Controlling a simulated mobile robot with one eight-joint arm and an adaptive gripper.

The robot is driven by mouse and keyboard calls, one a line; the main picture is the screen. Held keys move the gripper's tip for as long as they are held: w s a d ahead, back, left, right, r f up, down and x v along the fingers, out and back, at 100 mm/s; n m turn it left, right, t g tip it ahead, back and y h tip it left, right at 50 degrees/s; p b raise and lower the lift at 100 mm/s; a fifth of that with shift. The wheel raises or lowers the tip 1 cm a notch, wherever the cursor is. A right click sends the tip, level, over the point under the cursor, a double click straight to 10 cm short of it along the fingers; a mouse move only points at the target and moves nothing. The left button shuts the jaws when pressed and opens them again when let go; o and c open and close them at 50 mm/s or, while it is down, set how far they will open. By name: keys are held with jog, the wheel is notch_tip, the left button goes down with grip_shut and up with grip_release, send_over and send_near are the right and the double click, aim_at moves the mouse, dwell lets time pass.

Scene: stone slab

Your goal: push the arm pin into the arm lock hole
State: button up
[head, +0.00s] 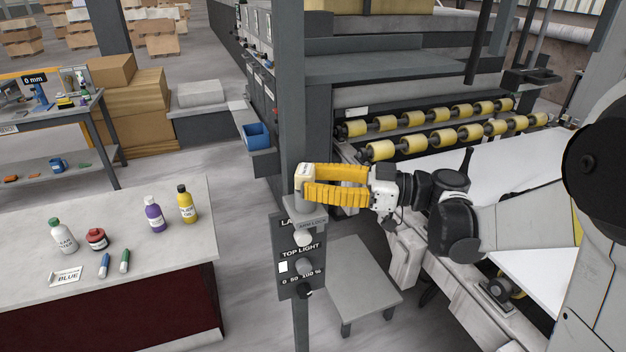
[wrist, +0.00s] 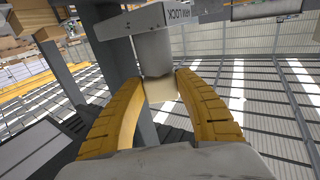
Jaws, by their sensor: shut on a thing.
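My gripper (head: 306,182) has its yellow ribbed fingers closed around the arm pin at the grey post. The pin's cream head (head: 304,170) shows above the fingertips in the head view, and it also shows between the fingers in the wrist view (wrist: 162,92). A grey cylinder (wrist: 155,52) lies in line with the cream part, next to the bracket marked ARM LOCK (wrist: 160,19), whose lettering is upside down there. In the head view the ARM LOCK bracket (head: 312,222) sits just below the fingers. The hole is hidden, and I cannot tell how deep the pin sits.
A TOP LIGHT panel (head: 298,262) with knobs hangs below the bracket on the post (head: 291,90). A grey stool (head: 352,285) stands below right. A roller conveyor (head: 440,130) lies behind. The stone-topped counter (head: 120,215) with bottles is at left.

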jog(key=shift+f, duration=0.25)
jog(key=o, duration=1.4)
jog(key=shift+c, duration=0.2)
jog(key=shift+d, duration=0.1)
jog(key=v, duration=1.1)
jog(key=shift+s+d, duration=0.15)
jog(key=shift+d, duration=0.2)
jog(key=shift+f, duration=0.15)
